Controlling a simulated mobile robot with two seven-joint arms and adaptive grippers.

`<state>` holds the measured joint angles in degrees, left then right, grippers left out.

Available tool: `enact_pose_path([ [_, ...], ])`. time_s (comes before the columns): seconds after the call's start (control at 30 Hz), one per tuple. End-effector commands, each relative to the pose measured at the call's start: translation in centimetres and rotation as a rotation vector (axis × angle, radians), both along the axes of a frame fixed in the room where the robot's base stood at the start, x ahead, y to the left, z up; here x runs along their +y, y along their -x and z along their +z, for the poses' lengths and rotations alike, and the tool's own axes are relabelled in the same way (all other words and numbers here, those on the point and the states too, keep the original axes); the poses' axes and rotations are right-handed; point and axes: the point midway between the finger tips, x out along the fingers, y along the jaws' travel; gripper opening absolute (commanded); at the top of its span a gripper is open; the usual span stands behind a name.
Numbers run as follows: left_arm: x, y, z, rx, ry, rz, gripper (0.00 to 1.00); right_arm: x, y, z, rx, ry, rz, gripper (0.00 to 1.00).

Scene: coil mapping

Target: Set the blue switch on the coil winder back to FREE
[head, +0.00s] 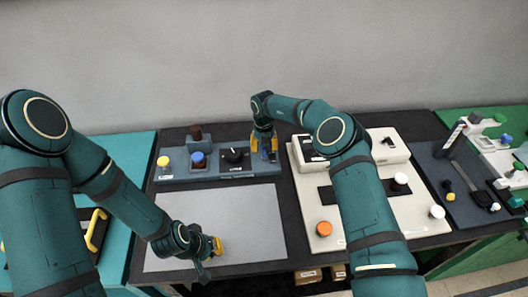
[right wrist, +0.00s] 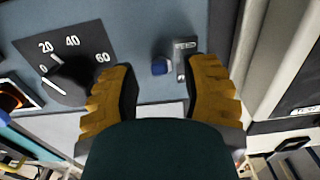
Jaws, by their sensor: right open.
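The blue switch (right wrist: 160,66) shows as a small blue-tipped part beside a grey metal plate (right wrist: 185,46) on the blue-grey control panel (head: 222,173). My right gripper (right wrist: 160,95) is open, with its two yellow fingers on either side of the switch and apart from it. In the head view my right gripper (head: 263,150) points down over the panel's right end and largely hides the switch. The markings by the switch are too small to read. My left gripper (head: 216,246) is low over the grey mat, far from the switch; its jaws are unclear.
A black dial (head: 234,156) with numbers, a blue button (head: 198,159) and a yellow knob (head: 163,162) sit left of the switch. A cream machine (head: 310,205) with an orange knob (head: 324,228) stands close on the right. The grey mat (head: 255,215) is mostly clear.

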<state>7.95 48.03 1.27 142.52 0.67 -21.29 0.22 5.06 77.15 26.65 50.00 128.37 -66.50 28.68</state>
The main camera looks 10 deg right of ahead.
Motion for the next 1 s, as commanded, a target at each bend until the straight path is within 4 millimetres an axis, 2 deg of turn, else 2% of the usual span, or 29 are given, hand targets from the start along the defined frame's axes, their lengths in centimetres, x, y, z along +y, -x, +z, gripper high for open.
enact_pose_path([
  [0.03, 0.0, 0.0, -0.1, 0.000, 0.000, 0.000, 0.00, 0.0, 0.0, -0.9, 0.002, 0.000, 0.000, 0.46],
  [0.2, 0.0, 0.0, -0.1, 0.000, 0.000, 0.000, 0.00, 0.0, 0.0, -2.4, 0.001, 0.000, 0.000, 0.46],
  [0.6, 0.0, 0.0, -0.1, 0.000, 0.000, 0.000, 0.00, 0.0, 0.0, -2.8, -0.001, 0.000, 0.000, 0.45],
  [0.73, 0.0, 0.0, -0.1, 0.000, 0.000, 0.000, 0.00, 0.0, 0.0, -2.8, 0.000, 0.000, 0.000, 0.00],
  [1.0, 0.0, 0.0, -0.1, 0.000, 0.000, 0.000, 0.00, 0.0, 0.0, -2.9, 0.000, 0.000, 0.000, 0.00],
])
